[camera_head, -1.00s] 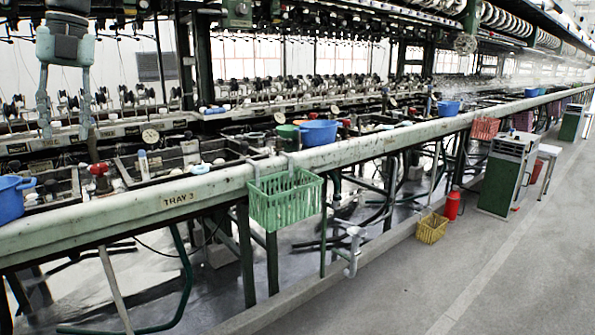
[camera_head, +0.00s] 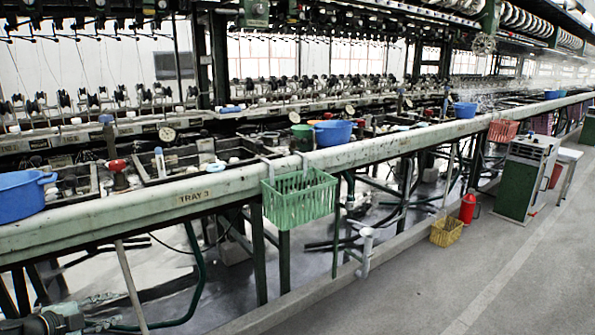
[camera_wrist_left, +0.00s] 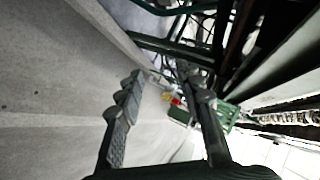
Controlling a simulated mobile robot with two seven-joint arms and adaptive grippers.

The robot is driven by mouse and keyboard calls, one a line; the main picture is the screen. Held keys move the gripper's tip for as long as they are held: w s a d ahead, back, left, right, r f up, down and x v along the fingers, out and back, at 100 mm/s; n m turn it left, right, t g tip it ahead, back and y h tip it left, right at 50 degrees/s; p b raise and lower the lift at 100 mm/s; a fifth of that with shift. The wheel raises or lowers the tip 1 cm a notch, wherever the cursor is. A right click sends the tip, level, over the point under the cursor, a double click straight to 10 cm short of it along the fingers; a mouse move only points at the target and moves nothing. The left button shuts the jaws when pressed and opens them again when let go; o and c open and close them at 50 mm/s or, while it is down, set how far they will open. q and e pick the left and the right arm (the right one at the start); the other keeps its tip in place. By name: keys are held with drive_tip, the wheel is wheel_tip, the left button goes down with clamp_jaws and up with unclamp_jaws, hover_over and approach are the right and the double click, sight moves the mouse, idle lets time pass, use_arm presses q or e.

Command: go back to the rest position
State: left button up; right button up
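My left gripper (camera_wrist_left: 163,82) shows in the left wrist view with its two dark fingers apart and nothing between them. Grey floor and the green crate, small and far off, show past the fingers. In the head view only a grey and teal part of my left arm or gripper (camera_head: 62,319) shows, low in the bottom left corner, below the long bench rail (camera_head: 130,208). My right gripper is in neither view.
A blue basin (camera_head: 22,197) stands on the bench at the left. A green crate (camera_head: 300,200) hangs on the rail's front. A yellow crate (camera_head: 446,232), a red flask (camera_head: 467,208) and a green cabinet (camera_head: 520,185) stand on the floor. The aisle at the right is clear.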

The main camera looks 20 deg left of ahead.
use_arm(q)
drive_tip(key=s+d+f+n+g+y, duration=0.2)
drive_tip(key=s+d+f+n, duration=0.4)
drive_tip(key=f, duration=0.4)
drive_tip(key=s+d+f+n+g+y, duration=0.2)
drive_tip(key=s+d+f+n, duration=0.1)
drive_tip(key=s+d+f, duration=0.45)
drive_tip(key=s+d+f+n+g+h, duration=0.1)
drive_tip(key=s+d+f+g, duration=0.1)
drive_tip(key=d, duration=0.7)
drive_tip(key=s+d+f+n+g+h, duration=0.1)
drive_tip(key=s+d+f+n+g, duration=0.1)
drive_tip(key=d, duration=0.8)
wheel_tip(320, 180, down, 3)
drive_tip(key=s+g, duration=0.1)
drive_tip(key=s, duration=0.1)
drive_tip(key=shift+s+d+f+h, duration=0.15)
drive_tip(key=shift+s+d+h, duration=0.15)
drive_tip(key=shift+h, duration=0.1)
